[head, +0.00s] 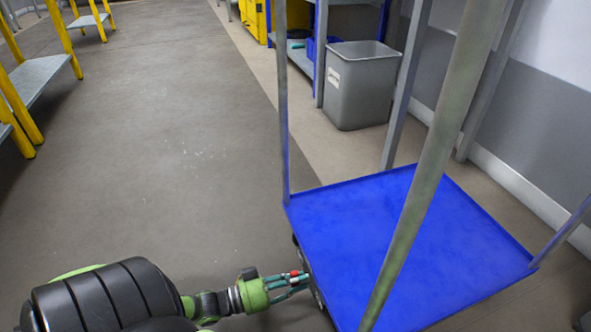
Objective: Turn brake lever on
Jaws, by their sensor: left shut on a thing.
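A cart with a blue deck (345,225) and tall grey posts stands at the right. My left gripper (303,282) reaches in from the left, low at the cart's left edge, by its wheels. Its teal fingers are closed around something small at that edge. A small red part (295,273), which looks like the brake lever, shows between the fingers. Most of it is hidden by the fingers, so its angle cannot be told. My right gripper is not in view.
A grey bin (361,85) stands behind the cart by a blue shelf unit (320,50). A wall runs along the right. Yellow-framed racks (35,75) stand at the far left. The grey floor (170,150) left of the cart is clear.

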